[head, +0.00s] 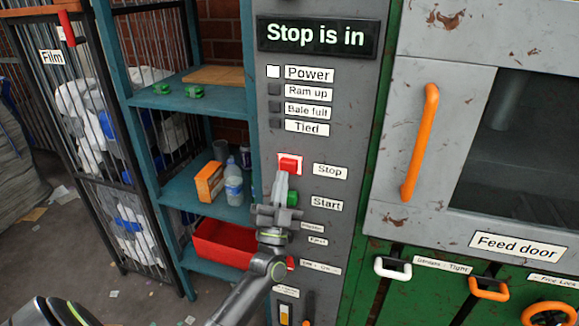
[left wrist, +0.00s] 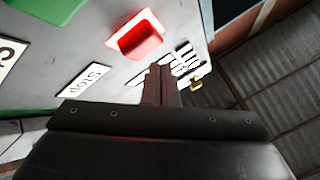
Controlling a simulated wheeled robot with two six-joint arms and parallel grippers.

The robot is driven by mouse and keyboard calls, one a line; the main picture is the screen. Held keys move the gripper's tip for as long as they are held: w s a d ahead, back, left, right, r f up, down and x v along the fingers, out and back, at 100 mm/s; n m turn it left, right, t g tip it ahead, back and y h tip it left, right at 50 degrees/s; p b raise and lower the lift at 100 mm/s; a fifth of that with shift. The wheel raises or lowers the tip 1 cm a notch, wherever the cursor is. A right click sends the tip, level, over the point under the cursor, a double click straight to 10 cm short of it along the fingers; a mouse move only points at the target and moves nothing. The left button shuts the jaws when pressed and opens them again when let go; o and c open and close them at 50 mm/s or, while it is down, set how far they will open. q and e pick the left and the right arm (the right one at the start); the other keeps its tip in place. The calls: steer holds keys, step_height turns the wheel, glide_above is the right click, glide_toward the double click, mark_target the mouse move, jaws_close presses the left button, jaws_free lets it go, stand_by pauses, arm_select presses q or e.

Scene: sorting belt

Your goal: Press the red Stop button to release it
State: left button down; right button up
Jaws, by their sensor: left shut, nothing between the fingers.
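The red Stop button (head: 289,165) sits in a pale square surround on the grey control panel (head: 340,110), left of the "Stop" label (head: 330,171). It also shows in the left wrist view, lit red (left wrist: 138,42). My left gripper (head: 281,178) is shut and empty, with its fingertips just below the button in the head view. In the left wrist view the fingertips (left wrist: 160,70) are beside the button's lower right. I cannot tell whether they touch it. The display (head: 317,37) reads "Stop is in". My right gripper is not in view.
The green Start button (head: 292,198) is just below, partly behind my gripper. A blue shelf (head: 205,95) with a bottle (head: 233,185), an orange box (head: 209,181) and a red bin (head: 222,243) stands left. The feed door's orange handle (head: 420,142) is at right.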

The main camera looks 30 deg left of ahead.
arm_select(q)
steer(key=shift+w, duration=0.1)
steer(key=shift+w+a, duration=0.1)
steer(key=shift+w, duration=0.25)
steer(key=shift+w+a, duration=0.15)
steer(key=shift+w, duration=0.45)
stand_by(0.9)
steer(key=shift+s+d+p, duration=0.25)
steer(key=shift+s+p, duration=0.45)
steer(key=shift+s, duration=0.4)
